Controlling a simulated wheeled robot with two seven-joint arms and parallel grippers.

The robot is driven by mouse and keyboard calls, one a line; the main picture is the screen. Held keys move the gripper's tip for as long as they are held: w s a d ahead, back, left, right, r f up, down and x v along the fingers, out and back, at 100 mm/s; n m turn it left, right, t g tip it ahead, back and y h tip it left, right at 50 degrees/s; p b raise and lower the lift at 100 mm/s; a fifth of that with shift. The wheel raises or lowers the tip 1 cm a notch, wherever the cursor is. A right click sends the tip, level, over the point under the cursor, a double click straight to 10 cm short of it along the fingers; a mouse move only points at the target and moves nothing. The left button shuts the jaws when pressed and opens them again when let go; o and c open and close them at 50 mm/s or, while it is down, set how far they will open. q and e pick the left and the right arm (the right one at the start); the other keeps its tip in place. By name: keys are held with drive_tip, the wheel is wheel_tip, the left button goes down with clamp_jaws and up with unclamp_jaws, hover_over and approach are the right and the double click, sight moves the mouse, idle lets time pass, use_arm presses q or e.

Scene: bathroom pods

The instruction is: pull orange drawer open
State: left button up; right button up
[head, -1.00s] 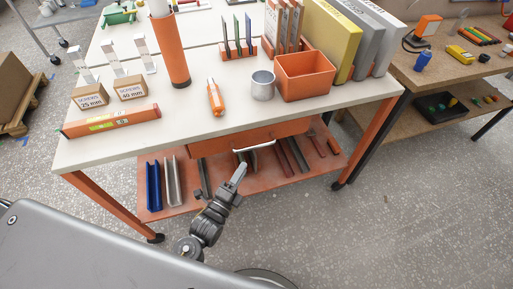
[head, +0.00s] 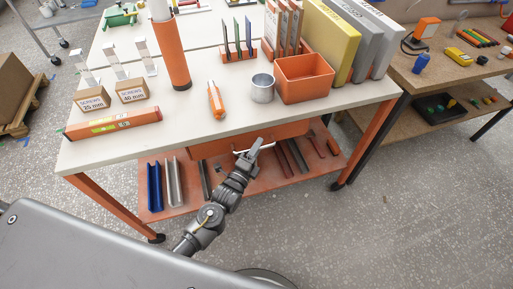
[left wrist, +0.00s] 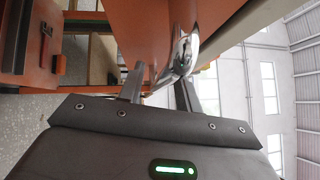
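The orange drawer (head: 212,147) sits under the front edge of the white-topped table and looks closed. Its pale bar handle (head: 268,146) is partly hidden by my left gripper (head: 256,147). In the left wrist view the orange drawer front (left wrist: 145,28) fills the upper middle, and the shiny metal handle (left wrist: 183,52) juts out from it. The fingers of my left gripper (left wrist: 160,88) stand apart there, with the handle at the right-hand finger's tip. I cannot tell whether they touch. My right gripper is not in view.
The tabletop (head: 190,122) holds an orange bin (head: 305,88), a grey cup (head: 262,92), an orange cylinder (head: 172,55) and small boxes. An orange lower shelf (head: 225,190) carries channels and bars. The floor in front is clear.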

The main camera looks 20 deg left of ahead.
use_arm(q)
drive_tip(key=shift+c, duration=0.2)
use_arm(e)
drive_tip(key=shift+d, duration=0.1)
use_arm(q)
clamp_jaws()
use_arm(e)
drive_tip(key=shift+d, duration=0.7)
